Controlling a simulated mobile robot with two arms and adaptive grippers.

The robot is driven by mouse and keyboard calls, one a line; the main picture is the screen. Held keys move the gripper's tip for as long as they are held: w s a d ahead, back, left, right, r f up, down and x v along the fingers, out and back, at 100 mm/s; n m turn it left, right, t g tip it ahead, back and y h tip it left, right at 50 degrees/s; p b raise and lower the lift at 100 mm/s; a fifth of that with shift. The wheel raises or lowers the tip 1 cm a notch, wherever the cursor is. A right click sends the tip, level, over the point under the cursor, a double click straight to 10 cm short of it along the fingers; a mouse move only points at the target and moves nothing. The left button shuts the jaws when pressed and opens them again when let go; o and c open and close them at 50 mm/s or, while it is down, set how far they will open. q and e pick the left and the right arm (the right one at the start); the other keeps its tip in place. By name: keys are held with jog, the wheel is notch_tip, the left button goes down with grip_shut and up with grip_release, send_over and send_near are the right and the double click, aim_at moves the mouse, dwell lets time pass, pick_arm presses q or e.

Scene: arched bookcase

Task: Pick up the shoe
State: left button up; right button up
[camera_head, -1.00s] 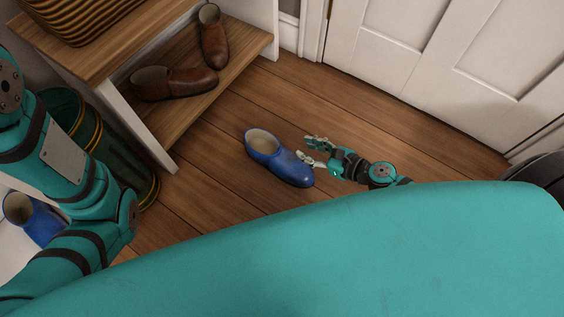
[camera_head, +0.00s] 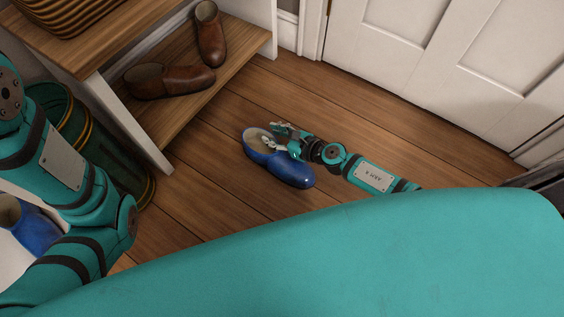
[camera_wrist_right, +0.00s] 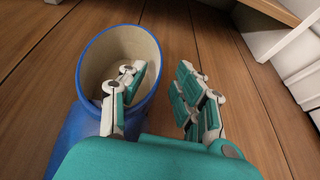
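A blue shoe (camera_head: 290,172) with a beige lining stands on the wooden floor, its toe toward the lower right in the head view. My right gripper (camera_head: 281,136) is at its ankle opening. In the right wrist view my right gripper (camera_wrist_right: 162,88) is open. Its left finger is over or inside the opening of the blue shoe (camera_wrist_right: 84,128), and its right finger is outside, over the floor. The shoe's near rim lies between the fingers. I cannot tell whether they touch it. My left arm shows at the left; its gripper is out of view.
A wooden shelf (camera_head: 190,100) holds two brown shoes (camera_head: 168,82). Another blue shoe (camera_head: 36,230) is at the lower left on a white surface. A dark green bin (camera_head: 75,120) stands beside the shelf. A white door (camera_head: 440,60) is behind. The floor between is clear.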

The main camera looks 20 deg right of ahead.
grip_shut()
dwell(0.3)
jog(key=shift+r, duration=0.1)
